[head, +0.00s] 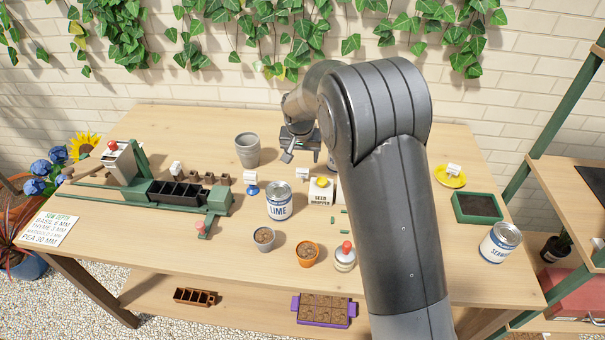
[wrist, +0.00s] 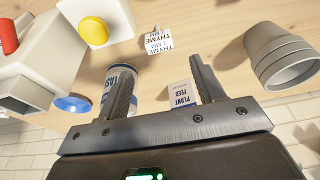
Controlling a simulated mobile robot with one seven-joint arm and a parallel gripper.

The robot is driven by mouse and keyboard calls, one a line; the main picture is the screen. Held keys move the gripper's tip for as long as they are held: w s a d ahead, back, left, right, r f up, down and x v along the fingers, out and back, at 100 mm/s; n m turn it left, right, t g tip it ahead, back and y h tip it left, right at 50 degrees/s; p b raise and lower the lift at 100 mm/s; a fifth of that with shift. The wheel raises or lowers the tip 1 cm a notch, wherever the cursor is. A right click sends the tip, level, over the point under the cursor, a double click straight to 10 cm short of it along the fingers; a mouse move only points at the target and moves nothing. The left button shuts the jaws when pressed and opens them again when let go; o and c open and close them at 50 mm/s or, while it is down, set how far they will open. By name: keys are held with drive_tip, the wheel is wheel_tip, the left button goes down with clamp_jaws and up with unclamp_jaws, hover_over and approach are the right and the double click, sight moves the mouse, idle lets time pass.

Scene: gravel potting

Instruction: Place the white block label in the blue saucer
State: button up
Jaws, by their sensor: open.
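A small white block label (wrist: 160,40) printed THYME stands on the bench just beyond my open fingers in the wrist view. It appears to be the white block (head: 302,173) beside the seed hopper in the head view. A flat blue disc, seemingly the blue saucer (wrist: 73,103), lies beyond the hopper in the wrist view, partly hidden.
A white seed hopper (head: 320,191) with a yellow knob, a LIME can (head: 279,201) and a grey pot (head: 247,150) stand nearby. Another white block (head: 252,177) sits on a blue base. A yellow saucer (head: 438,180) holds a white block at right.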

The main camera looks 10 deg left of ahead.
sight(302, 170)
drive_tip(key=x, duration=1)
drive_tip(key=shift+s, duration=0.3)
drive_tip(key=c, duration=1.1)
